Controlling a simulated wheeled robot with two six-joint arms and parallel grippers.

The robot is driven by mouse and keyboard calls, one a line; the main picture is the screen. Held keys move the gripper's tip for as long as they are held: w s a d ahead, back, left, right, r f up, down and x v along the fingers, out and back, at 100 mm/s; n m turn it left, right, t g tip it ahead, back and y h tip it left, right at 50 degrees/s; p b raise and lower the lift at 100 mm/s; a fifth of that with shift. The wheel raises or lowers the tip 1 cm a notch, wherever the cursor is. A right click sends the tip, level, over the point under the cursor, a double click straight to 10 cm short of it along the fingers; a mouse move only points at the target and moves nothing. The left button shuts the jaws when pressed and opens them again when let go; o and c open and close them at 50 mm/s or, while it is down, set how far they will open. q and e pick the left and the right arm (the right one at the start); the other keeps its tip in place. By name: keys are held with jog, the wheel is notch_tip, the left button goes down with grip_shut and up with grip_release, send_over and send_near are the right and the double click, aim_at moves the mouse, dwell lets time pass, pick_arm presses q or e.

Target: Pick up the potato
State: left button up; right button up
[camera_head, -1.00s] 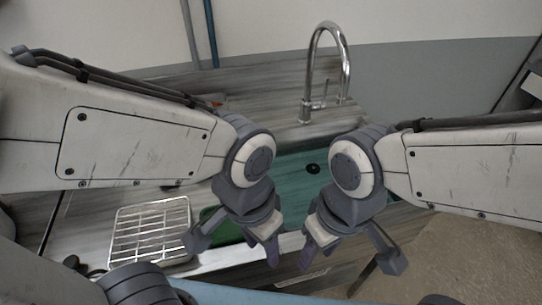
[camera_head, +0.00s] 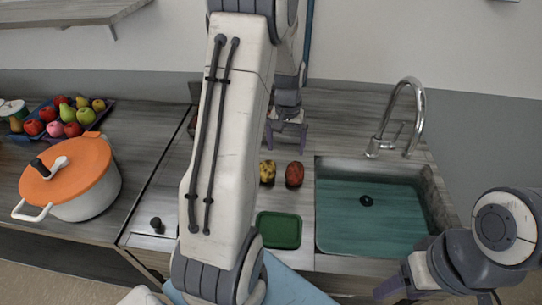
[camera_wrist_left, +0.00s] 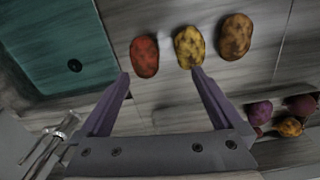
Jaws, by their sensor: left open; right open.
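Three potato-like vegetables lie in a row on the counter: a red one (camera_head: 294,174), a yellow one (camera_head: 267,172) and a brown one (camera_wrist_left: 236,37). The red one (camera_wrist_left: 145,56) and yellow one (camera_wrist_left: 189,47) also show in the left wrist view. In the head view my left arm hides the brown one. My left gripper (camera_head: 287,147) is open and empty, pointing down behind the red and yellow ones. In the wrist view its fingertips (camera_wrist_left: 161,74) are near the red and yellow ones. My right gripper (camera_head: 388,289) is open at the lower right, partly cut off.
A sink (camera_head: 370,212) with a tall faucet (camera_head: 415,110) is to the right. A green tray (camera_head: 279,230) lies in front of the vegetables. An orange-lidded pot (camera_head: 85,195) and a fruit tray (camera_head: 97,124) stand at the left. More vegetables (camera_wrist_left: 291,127) show in the wrist view.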

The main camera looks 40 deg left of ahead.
pick_arm(q)
jog(key=n+p, duration=0.1)
jog(key=n, duration=0.1)
send_near(267, 164)
jog(key=shift+w+a+f, duration=0.4)
jog(key=shift+a, duration=0.15)
notch_tip(267, 164, down, 4)
jog(key=shift+r+p, duration=0.1)
jog(key=shift+p, duration=0.45)
jog(key=shift+f, duration=0.55)
jog(key=shift+d+f+p, duration=0.15)
jog(key=shift+f+p, duration=0.15)
jog(key=shift+p, duration=0.15)
jog(key=f+p, duration=0.1)
jog(key=f, duration=0.2)
jog(key=shift+s+d+f+p, duration=0.1)
jog(key=shift+d+f+p, duration=0.1)
jog(key=shift+p, duration=0.2)
jog(key=shift+f, duration=0.55)
jog(key=c, duration=1.4)
pick_arm(e)
notch_tip(267, 164, up, 6)
jog(key=shift+f, duration=0.1)
pick_arm(q)
jog(key=shift+r, duration=0.1)
jog(key=shift+c, duration=0.2)
